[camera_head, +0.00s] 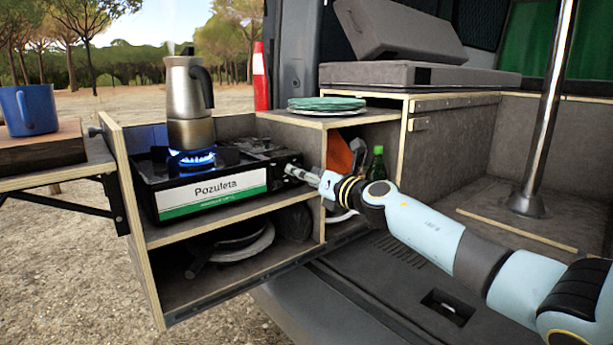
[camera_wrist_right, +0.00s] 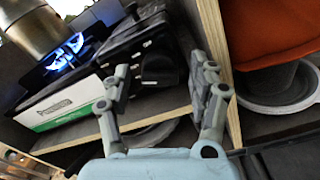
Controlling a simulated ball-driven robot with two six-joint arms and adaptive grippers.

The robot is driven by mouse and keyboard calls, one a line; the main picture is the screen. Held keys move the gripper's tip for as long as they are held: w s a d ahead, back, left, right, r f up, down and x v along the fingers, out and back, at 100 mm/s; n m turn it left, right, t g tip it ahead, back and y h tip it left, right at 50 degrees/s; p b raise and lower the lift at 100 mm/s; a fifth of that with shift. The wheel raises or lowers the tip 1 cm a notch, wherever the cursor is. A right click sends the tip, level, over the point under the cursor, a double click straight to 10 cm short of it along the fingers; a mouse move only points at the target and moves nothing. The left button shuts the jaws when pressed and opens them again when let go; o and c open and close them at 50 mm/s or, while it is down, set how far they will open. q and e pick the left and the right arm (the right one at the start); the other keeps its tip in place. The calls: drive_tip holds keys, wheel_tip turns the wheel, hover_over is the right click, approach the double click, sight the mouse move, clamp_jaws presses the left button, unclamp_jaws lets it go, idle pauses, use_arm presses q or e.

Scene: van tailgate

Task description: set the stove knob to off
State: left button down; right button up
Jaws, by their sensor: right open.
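The camp stove (camera_head: 215,185) sits on the upper shelf of the pull-out box, with a blue flame (camera_head: 192,158) burning under a steel moka pot (camera_head: 188,100). In the right wrist view the dark stove knob (camera_wrist_right: 158,70) is on the stove's front, to the right of the white and green label. My right gripper (camera_head: 292,172) reaches the right end of the stove front. In the wrist view its open fingers (camera_wrist_right: 161,76) stand on either side of the knob, with a gap to each side. In the head view the knob is hard to make out at the gripper. My left gripper is not in view.
Plates (camera_head: 327,104) lie on the counter right of the stove. A green bottle (camera_head: 377,163) and an orange item (camera_head: 338,155) stand in the compartment below. A blue mug (camera_head: 28,110) is on a wooden board at the left. Pans lie under the stove.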

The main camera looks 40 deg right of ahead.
drive_tip(key=c, duration=1.2)
drive_tip(key=shift+o, duration=0.2)
use_arm(q)
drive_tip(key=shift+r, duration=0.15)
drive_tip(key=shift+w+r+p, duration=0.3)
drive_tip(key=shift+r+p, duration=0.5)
drive_tip(key=shift+p, duration=0.05)
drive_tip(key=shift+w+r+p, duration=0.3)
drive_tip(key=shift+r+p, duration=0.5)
drive_tip(key=shift+p, duration=0.1)
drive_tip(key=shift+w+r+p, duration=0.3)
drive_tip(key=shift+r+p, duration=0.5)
drive_tip(key=shift+p, duration=0.05)
use_arm(e)
drive_tip(key=shift+d+f+m, duration=0.1)
drive_tip(key=shift+f+m, duration=0.05)
drive_tip(key=shift+m, duration=3.1)
drive_tip(key=shift+d+f+m, duration=0.1)
drive_tip(key=shift+m, duration=3.15)
